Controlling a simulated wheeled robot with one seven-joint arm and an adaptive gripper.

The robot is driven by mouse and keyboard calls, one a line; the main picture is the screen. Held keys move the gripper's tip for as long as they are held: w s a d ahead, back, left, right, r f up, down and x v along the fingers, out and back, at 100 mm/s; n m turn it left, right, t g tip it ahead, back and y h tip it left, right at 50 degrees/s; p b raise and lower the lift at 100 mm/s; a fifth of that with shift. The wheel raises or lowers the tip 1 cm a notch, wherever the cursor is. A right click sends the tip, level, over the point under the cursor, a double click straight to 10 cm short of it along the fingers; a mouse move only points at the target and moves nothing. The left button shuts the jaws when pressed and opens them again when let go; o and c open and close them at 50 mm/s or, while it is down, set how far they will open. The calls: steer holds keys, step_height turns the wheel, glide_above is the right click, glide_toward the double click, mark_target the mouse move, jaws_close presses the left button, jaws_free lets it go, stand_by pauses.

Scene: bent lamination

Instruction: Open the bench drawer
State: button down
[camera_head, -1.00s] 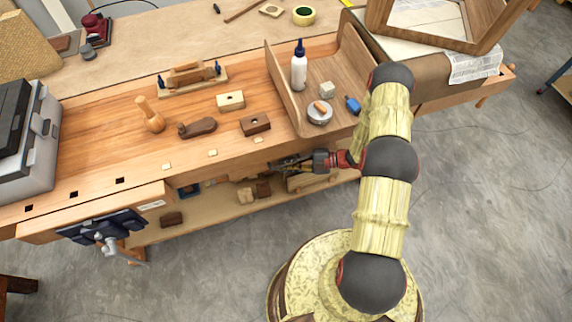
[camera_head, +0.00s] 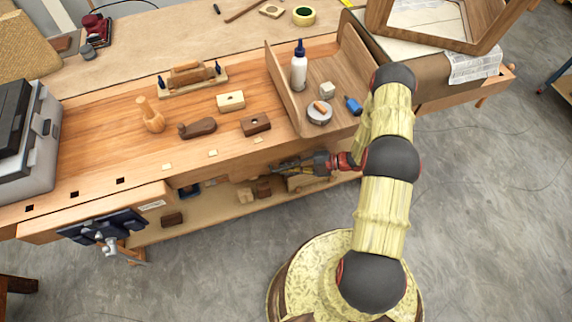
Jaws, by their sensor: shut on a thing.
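The wooden workbench (camera_head: 100,150) runs across the left and middle of the head view. Its drawer front (camera_head: 243,171) seems to be the wooden panel under the front edge of the top, left of my gripper. My gripper (camera_head: 277,168) is at this front, below the bench top, reaching in from the right. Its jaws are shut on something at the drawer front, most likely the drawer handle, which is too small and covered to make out. I cannot tell clearly how far the drawer stands out.
A vise (camera_head: 104,231) sticks out at the bench's front left. Wooden blocks (camera_head: 172,219) lie on the lower shelf (camera_head: 210,212). On top are a mallet (camera_head: 152,118), planes, and a wooden tray (camera_head: 350,70) with a glue bottle (camera_head: 299,66).

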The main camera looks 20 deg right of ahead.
steer(key=s+p, duration=0.3)
steer(key=s, duration=2.4)
steer(key=shift+s, duration=0.15)
steer(key=c, duration=2.2)
jaws_free()
steer(key=shift+d, duration=0.1)
steer(key=v, duration=1.2)
